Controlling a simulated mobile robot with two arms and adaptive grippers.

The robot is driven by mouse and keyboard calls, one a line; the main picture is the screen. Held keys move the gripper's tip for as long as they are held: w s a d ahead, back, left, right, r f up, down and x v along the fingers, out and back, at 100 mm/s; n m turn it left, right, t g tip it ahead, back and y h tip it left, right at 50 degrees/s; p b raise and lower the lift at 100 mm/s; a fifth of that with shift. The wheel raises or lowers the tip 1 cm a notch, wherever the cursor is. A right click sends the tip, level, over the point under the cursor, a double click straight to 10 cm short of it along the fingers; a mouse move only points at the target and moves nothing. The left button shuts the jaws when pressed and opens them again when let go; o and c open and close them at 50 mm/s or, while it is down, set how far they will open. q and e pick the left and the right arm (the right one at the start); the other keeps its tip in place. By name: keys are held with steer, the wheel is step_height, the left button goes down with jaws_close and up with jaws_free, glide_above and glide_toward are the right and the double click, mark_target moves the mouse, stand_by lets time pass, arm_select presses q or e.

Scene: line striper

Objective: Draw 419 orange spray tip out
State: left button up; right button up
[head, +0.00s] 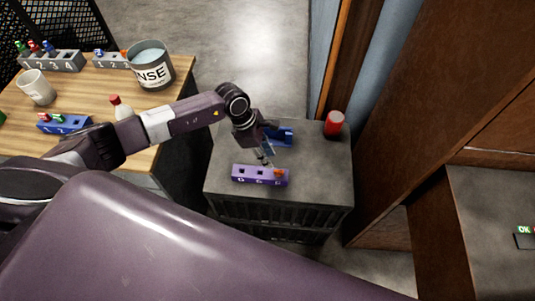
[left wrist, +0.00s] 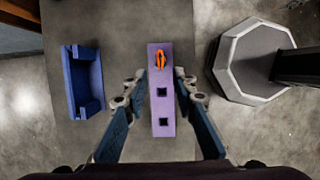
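An orange spray tip (left wrist: 160,60) sits at one end of a purple block (left wrist: 161,104) with several sockets; two visible sockets are dark and empty. In the head view the orange tip (head: 279,173) is at the right end of the purple block (head: 250,174) on a small grey cabinet top. My left gripper (left wrist: 160,79) is open, its fingers on either side of the block and apart from the tip; in the head view my left gripper (head: 264,158) hangs above the block. The number on the tip is not legible. My right gripper is not in view.
A blue holder (head: 281,136) stands behind the block, beside it in the wrist view (left wrist: 83,82). A red can (head: 334,123) stands at the back right. The wooden table (head: 97,86) holds a bucket (head: 151,66), mug (head: 36,87), bottle (head: 121,107) and numbered racks.

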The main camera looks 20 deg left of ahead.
mark_target(277, 170)
arm_select(q)
steer(key=b+x, duration=0.4)
steer(key=x, duration=0.2)
steer(key=shift+d+f, duration=0.15)
steer(key=shift+f, duration=0.25)
steer(key=shift+b+x, duration=0.85)
steer(key=shift+b, duration=0.15)
steer(key=shift+d+f, duration=0.1)
steer(key=shift+c, duration=0.2)
jaws_close()
